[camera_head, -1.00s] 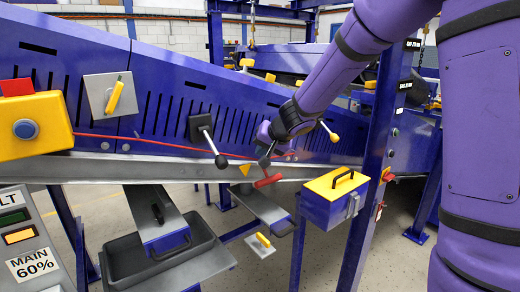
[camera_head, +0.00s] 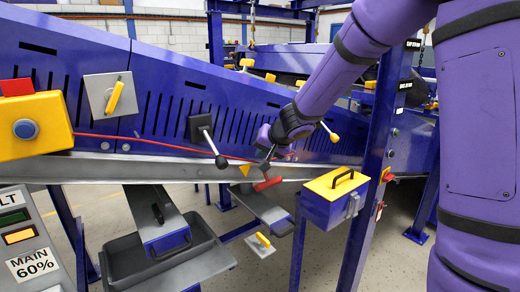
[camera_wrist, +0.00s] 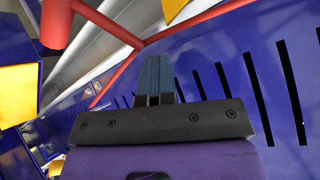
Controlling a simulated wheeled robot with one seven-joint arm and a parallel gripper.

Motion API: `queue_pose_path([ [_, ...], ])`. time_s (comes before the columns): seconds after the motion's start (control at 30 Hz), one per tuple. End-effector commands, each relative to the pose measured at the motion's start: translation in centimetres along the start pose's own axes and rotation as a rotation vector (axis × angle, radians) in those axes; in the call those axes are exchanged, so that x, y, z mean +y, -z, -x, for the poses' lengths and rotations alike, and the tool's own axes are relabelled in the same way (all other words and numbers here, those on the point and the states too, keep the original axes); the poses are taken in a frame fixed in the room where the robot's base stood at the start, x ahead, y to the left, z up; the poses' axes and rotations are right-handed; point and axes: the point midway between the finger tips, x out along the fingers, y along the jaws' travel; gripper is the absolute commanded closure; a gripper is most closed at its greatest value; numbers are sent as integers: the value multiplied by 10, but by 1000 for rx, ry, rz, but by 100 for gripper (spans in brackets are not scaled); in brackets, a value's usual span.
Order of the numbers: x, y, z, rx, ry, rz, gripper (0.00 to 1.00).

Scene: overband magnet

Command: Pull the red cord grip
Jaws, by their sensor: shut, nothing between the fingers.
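The red cord grip (camera_head: 268,184) is a short red bar hanging at the lower edge of the blue conveyor frame, below a yellow triangular tag. In the wrist view the red grip (camera_wrist: 54,22) is a thick red cylinder at the upper left, joined to red cord strands that meet in a Y ahead of the fingers. My gripper (camera_head: 266,166) is just above the grip in the head view. In the wrist view my gripper's fingertips (camera_wrist: 156,60) are together and empty, just below the Y; whether they touch the cord I cannot tell.
A red cord (camera_head: 160,146) runs along the slotted blue side panel. A black-knobbed lever (camera_head: 212,145) sticks out left of my gripper. A yellow-lidded blue box (camera_head: 336,185) stands to the right. A grey tray (camera_head: 125,258) lies below left.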

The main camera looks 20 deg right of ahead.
Motion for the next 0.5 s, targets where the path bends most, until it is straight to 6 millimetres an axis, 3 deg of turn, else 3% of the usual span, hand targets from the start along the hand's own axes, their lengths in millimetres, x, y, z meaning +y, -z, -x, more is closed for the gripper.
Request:
queue_pose_path([
  [0.5,3,-4,-4,-2,-2,0,100],
])
